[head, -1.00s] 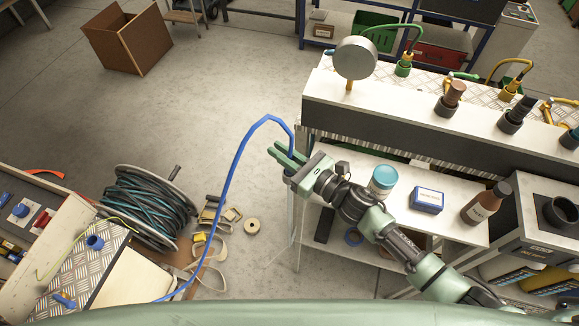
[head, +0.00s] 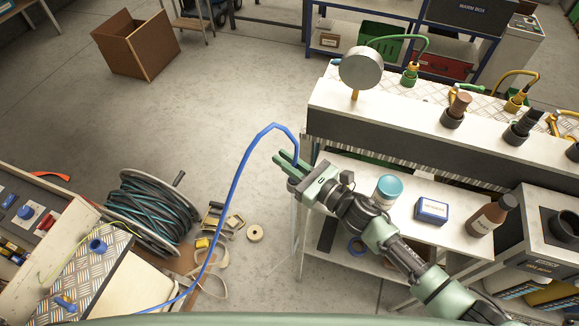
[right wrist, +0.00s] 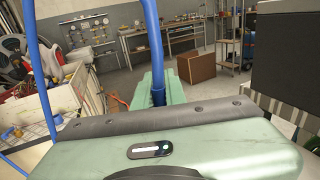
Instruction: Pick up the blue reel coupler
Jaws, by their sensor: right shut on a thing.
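My right gripper (head: 284,160) is shut on the blue reel coupler (right wrist: 158,96) at the end of a blue hose (head: 236,172). In the head view the coupler is mostly hidden between the fingers. In the right wrist view it stands upright between the green fingers, with the hose rising from it. The hose arcs up and left from the gripper, then down to the bottom left. The gripper is held in the air at the left end of the white bench. My left gripper is not in view.
A white bench (head: 395,112) with a round gauge (head: 361,68) and several couplers stands right. A lower shelf (head: 350,172) holds a jar (head: 387,190) and a blue box (head: 431,210). A hose reel (head: 150,208) stands lower left. The floor (head: 190,110) between is open.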

